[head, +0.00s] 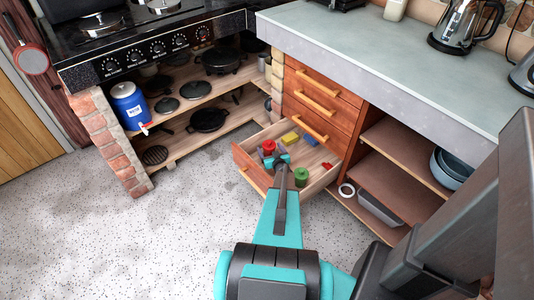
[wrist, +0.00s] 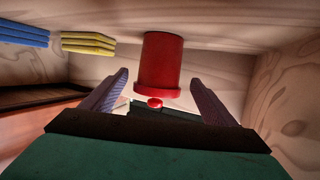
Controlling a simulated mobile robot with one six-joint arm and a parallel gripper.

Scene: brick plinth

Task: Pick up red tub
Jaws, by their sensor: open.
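The red tub (head: 269,147) is in the open wooden drawer (head: 322,178), near the drawer's left side in the head view. In the wrist view the red tub (wrist: 160,65) appears ahead, between the lines of the two fingers, with its wider rim toward me. My gripper (wrist: 158,88) is open, one finger on each side of the tub's near end, with gaps visible on both sides. In the head view my gripper (head: 276,160) reaches down into the drawer beside the tub; its fingertips are hard to make out there.
Drawer walls stand close around my gripper. A grey countertop (head: 400,62) is above to the right, and a stove (head: 150,45) with shelves is at left.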

